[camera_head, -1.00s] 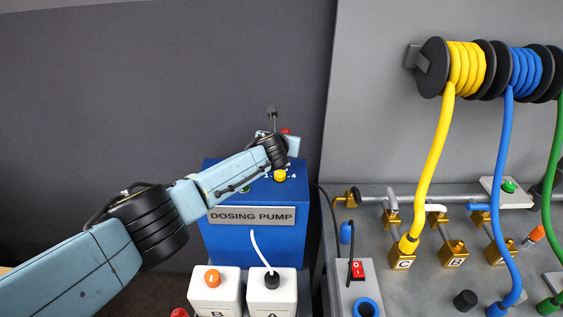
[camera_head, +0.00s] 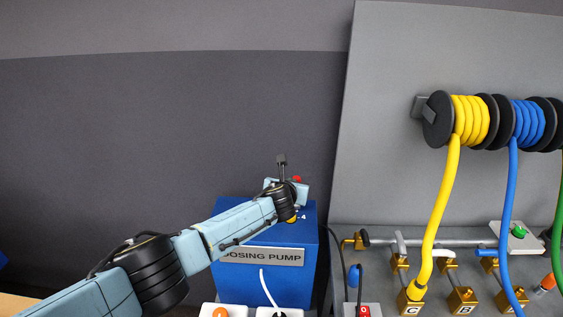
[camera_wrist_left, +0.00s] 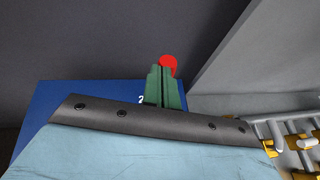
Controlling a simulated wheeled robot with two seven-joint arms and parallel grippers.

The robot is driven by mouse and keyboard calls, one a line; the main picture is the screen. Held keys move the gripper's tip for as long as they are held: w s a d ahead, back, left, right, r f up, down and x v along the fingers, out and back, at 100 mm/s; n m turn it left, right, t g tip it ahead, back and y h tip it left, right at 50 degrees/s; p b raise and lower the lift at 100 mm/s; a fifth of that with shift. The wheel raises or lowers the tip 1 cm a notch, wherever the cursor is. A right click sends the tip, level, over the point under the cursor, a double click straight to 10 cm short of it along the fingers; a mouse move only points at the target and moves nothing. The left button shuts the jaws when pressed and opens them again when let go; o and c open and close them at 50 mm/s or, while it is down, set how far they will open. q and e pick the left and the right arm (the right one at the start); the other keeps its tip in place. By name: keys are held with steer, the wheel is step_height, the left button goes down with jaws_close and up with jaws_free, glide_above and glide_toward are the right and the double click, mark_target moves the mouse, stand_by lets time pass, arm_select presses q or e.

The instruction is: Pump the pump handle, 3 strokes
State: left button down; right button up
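The blue dosing pump (camera_head: 290,285) with its grey label (camera_head: 262,257) stands in the middle of the head view. My left arm reaches over it from the left. The red knob of the pump handle (camera_head: 297,178) shows just past my left gripper (camera_head: 299,188), above the pump's top. In the left wrist view, the green fingers of the left gripper (camera_wrist_left: 163,85) are close together, with the red knob (camera_wrist_left: 168,64) at their tips. They appear shut on the handle; its lever is hidden. My right gripper is not in view.
Right of the pump, a bench carries brass valves (camera_head: 462,300) and a grey pipe. Yellow (camera_head: 470,120) and blue (camera_head: 527,122) hoses hang from reels above it. The wall behind is bare.

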arm_select(q)
steer(key=s+a+r+p, duration=0.1)
steer(key=s+r, duration=0.4)
steer(key=r, duration=0.4)
steer(key=shift+a+r, duration=0.15)
steer(key=shift+a, duration=0.1)
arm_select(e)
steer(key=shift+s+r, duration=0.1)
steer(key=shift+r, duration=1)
